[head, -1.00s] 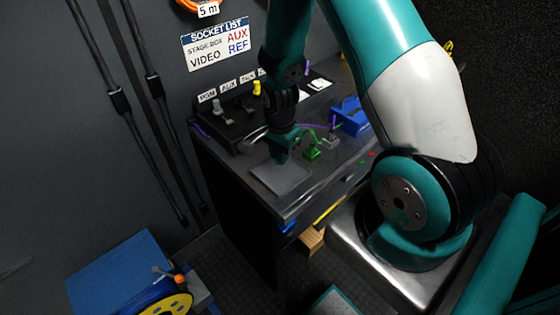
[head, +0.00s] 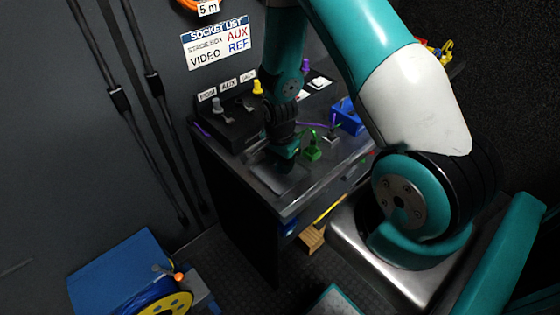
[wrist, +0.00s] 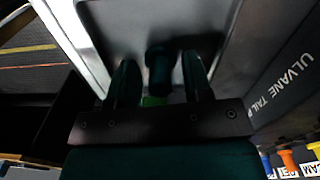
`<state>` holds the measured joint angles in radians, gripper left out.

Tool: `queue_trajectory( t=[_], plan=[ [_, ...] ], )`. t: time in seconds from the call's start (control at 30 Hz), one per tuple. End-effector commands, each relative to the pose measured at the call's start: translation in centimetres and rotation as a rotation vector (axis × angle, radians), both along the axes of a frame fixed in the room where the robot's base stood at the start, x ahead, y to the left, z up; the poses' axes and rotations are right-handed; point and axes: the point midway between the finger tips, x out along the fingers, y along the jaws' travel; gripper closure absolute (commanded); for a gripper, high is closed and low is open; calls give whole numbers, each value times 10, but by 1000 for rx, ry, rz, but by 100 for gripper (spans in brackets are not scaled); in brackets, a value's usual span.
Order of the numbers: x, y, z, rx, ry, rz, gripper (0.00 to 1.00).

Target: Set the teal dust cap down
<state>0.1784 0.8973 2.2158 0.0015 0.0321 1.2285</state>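The teal dust cap (wrist: 159,68) shows dark in the wrist view, between the two fingers of my gripper (wrist: 160,80), over the grey metal tray (wrist: 105,25). Narrow gaps show between the cap and both fingers, so my gripper looks open around it. Whether the cap's far end touches the tray is hard to tell. In the head view my gripper (head: 283,156) points down at the back of the same tray (head: 277,184) on the bench; the cap is hidden there.
A black socket box (head: 228,122) with grey and yellow plugs stands close behind and left. A green connector (head: 312,150) and a blue box (head: 347,116) are to the right.

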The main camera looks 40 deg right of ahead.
Motion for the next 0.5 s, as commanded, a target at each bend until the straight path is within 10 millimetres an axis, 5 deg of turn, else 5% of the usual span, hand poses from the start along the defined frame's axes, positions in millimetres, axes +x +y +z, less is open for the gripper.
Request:
queue_trajectory(
  t=[0.27, 0.5],
  plan=[
    [1, 0, 20, -1, -5, 0, 54],
    [2, 0, 70, -2, -7, 0, 54]
  ],
)
